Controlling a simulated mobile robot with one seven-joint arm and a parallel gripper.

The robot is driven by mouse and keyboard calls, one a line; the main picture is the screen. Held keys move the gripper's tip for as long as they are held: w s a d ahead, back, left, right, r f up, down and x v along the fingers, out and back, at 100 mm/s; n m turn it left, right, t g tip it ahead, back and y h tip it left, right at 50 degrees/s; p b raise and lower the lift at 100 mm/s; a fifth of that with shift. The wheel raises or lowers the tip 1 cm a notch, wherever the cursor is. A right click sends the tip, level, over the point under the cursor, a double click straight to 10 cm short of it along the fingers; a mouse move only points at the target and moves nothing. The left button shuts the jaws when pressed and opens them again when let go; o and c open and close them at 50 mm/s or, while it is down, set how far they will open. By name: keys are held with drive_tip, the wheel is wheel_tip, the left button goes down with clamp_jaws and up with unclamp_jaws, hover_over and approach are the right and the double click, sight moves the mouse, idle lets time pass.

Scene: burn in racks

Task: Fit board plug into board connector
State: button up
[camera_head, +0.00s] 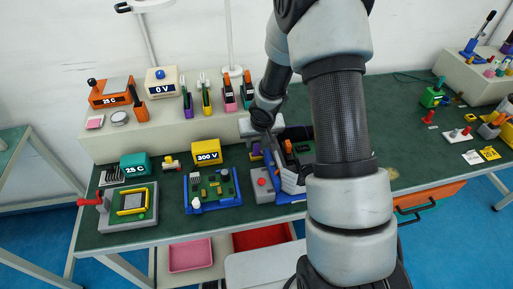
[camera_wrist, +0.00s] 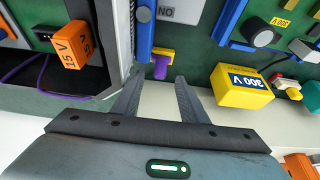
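A small purple and yellow plug-like piece (camera_wrist: 162,62) stands just beyond my fingertips in the wrist view; I cannot tell if it is the board plug. My gripper (camera_wrist: 157,96) is open, its two dark fingers apart with nothing between them. In the head view a purple bit (camera_head: 256,151) shows beside my wrist, and my fingertips are hard to make out. A green circuit board (camera_head: 215,187) sits in a blue holder (camera_head: 229,203) left of my arm. I cannot tell which part is the board connector.
A yellow 300 V block (camera_wrist: 240,85) is close on the right in the wrist view. An orange 15 V block (camera_wrist: 75,45) and a dark rack with a purple cable (camera_wrist: 25,68) are on the left. A blue-framed fixture (camera_head: 289,198) lies under my arm.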

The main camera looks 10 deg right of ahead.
sight(257, 145)
drive_tip(key=shift+x, duration=2.6)
drive_tip(key=shift+b, duration=0.3)
clamp_jaws()
